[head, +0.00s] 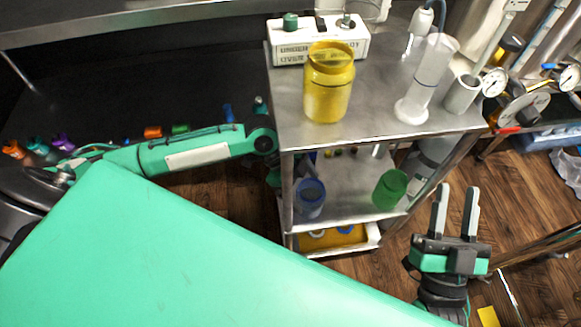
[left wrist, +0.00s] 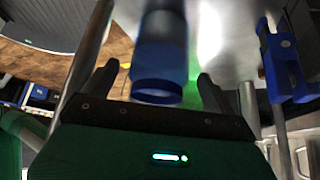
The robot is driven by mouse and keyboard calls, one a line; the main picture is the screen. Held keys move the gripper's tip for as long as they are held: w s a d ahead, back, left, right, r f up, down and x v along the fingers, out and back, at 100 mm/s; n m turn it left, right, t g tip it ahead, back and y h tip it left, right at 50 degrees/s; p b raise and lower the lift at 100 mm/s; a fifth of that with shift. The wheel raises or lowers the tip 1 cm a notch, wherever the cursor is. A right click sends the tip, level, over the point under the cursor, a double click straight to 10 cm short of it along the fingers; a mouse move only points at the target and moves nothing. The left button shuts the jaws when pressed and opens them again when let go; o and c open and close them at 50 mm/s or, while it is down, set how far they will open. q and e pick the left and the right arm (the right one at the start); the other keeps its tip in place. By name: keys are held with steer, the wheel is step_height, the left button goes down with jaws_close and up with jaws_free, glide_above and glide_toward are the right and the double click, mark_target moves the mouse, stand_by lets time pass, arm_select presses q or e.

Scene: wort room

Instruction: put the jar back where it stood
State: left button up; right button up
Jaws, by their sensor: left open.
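A yellow jar (head: 328,95) stands upright on the cart's top. On the shelf below stand a blue jar (head: 310,197) at the left and a green jar (head: 390,188) at the right. My left gripper is mostly hidden by the cart in the head view. In the left wrist view, my left gripper (left wrist: 155,80) is open, with a blue jar-like thing (left wrist: 158,55) showing between its fingers and gaps on both sides. I cannot tell how far ahead it is. My right gripper (head: 458,190) is open and empty, right of the cart.
The steel cart (head: 390,118) also bears a white control box (head: 290,50), a clear cylinder (head: 430,75) and a grey cup (head: 462,95). A cart post stands near my left gripper. Gauges (head: 494,82) and pipes are at the right. A yellow-floored tray (head: 335,238) is lowest.

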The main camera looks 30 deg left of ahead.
arm_select(q)
steer(key=p+v, duration=0.1)
steer(key=v, duration=0.5)
steer(key=shift+d+p, duration=0.1)
steer(key=shift+p, duration=0.2)
steer(key=shift+p+v, duration=0.55)
steer(key=shift+v, duration=1.9)
arm_select(e)
steer(key=s+a+f+g, duration=0.1)
steer(key=a+f+g, duration=0.1)
steer(key=f+g, duration=0.2)
steer(key=s+a+f+g, duration=0.1)
steer(key=f+g, duration=0.3)
steer(key=f, duration=0.5)
steer(key=shift+s+a+g+h, duration=0.25)
steer(key=shift+a+g+h, duration=0.05)
steer(key=shift+a, duration=0.05)
